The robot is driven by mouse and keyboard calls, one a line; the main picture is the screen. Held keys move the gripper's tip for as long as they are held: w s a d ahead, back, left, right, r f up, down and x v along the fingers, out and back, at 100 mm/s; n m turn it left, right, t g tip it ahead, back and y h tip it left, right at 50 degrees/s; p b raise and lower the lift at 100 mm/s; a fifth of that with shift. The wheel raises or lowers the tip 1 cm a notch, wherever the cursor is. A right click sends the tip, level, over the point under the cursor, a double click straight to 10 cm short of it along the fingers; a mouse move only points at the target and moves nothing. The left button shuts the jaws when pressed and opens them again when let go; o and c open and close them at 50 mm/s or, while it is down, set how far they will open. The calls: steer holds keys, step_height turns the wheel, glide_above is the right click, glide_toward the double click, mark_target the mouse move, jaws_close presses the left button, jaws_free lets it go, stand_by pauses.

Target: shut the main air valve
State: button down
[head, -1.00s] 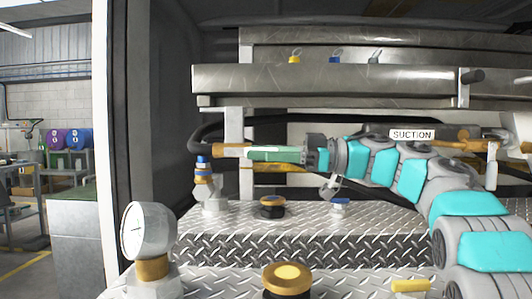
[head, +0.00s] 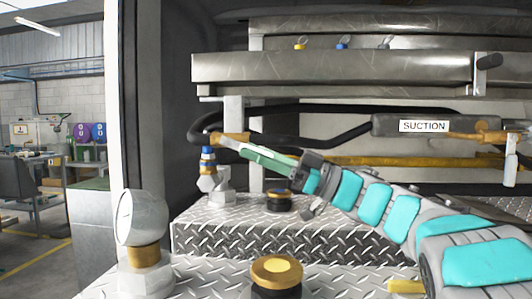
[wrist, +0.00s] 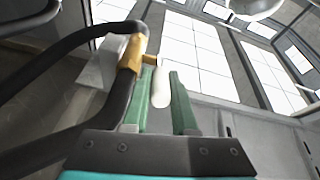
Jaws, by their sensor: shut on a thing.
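The brass valve body (head: 232,138) sits at the end of a black hose, at the upper left of the metal bench in the head view. It also shows in the wrist view (wrist: 133,50), with a short white lever handle (wrist: 161,88) coming off it. My gripper (head: 246,151) has green fingers, and its tips are just below and right of the brass body. In the wrist view my gripper (wrist: 164,82) has one finger on each side of the white handle, shut on it. In the head view the fingers hide the handle.
A blue-topped fitting (head: 208,160) stands just below the valve. A gauge (head: 139,217), a brass-capped knob (head: 277,272) and a smaller knob (head: 279,199) stand on the tread plate. A SUCTION-labelled bar (head: 423,126) and metal shelf (head: 335,68) run behind and above my arm.

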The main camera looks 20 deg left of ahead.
steer(key=shift+s+a+f, duration=0.1)
steer(key=shift+f, duration=0.1)
steer(key=c, duration=0.7)
jaws_free()
steer(key=shift+r, duration=0.2)
steer(key=shift+r, duration=1.55)
steer(key=s+d+r, duration=0.1)
steer(key=s+d, duration=0.8)
steer(key=s, duration=0.3)
steer(key=shift+s+d+r, duration=0.3)
steer(key=shift+d, duration=0.1)
